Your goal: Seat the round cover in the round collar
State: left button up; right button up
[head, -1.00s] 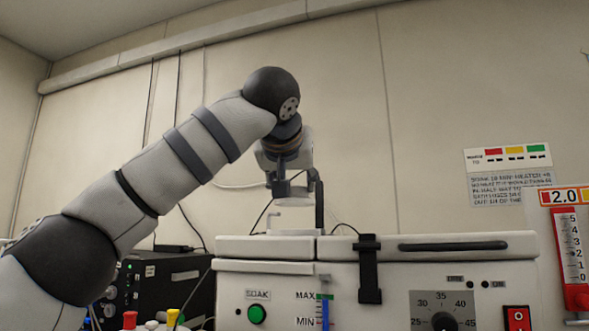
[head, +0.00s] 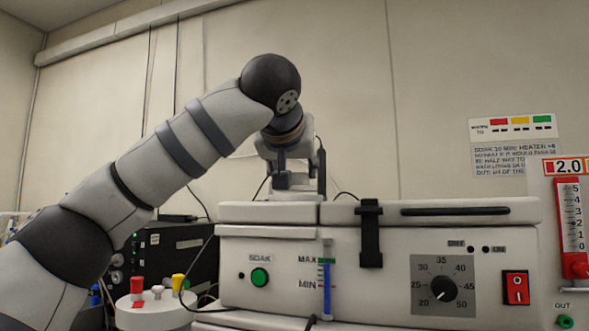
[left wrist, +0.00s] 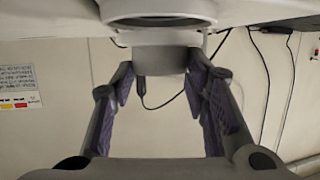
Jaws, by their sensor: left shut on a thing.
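My left gripper (head: 291,178) hangs fingers-down over the back left of the white bath unit's lid. The round collar (left wrist: 160,21) shows at the top of that view as a white ring with a dark opening. The cover is close to the collar's rim; I cannot tell whether they touch. In the head view the cover and collar merge into pale shapes under the gripper. My right gripper is not in view.
The white unit (head: 395,238) has a dark lid handle (head: 455,211), a black latch (head: 370,235), a dial and a red switch (head: 515,288). A black box (head: 170,255) stands behind left. A white vessel with coloured caps (head: 150,312) is at lower left. A red gauge (head: 571,220) stands at right.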

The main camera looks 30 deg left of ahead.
pick_arm(q)
jog(key=shift+f, duration=0.9)
jog(key=o, duration=1.2)
jog(key=shift+o, duration=0.2)
jog(key=shift+s, duration=0.1)
jog(key=v, duration=1.2)
